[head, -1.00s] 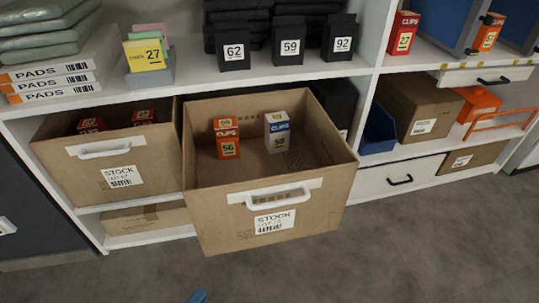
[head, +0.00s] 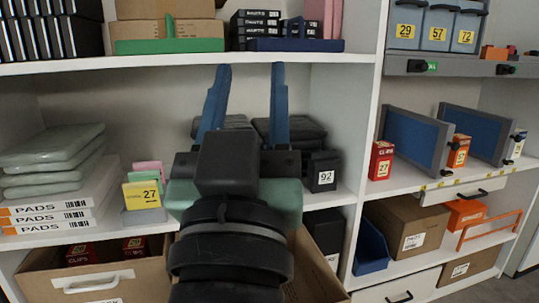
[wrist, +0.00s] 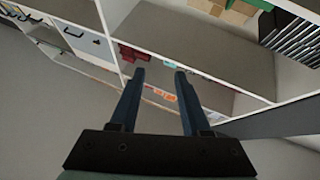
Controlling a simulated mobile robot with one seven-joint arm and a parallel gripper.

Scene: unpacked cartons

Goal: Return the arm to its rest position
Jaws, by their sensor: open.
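My gripper (head: 248,100) is raised in the middle of the head view, in front of the shelf unit. Its two blue fingers point up and stand apart, with nothing between them. In the wrist view my gripper (wrist: 160,82) is also open and empty, with the shelves beyond it. My arm hides part of the middle shelf and most of the pulled-out stock carton (head: 316,270) below.
The shelf unit (head: 345,62) fills the background. Pads boxes (head: 60,218) and grey packs (head: 50,160) are at left. A second stock carton (head: 100,277) is lower left. A black box marked 92 (head: 322,172) stands right of my gripper. Blue dividers (head: 412,138) are at right.

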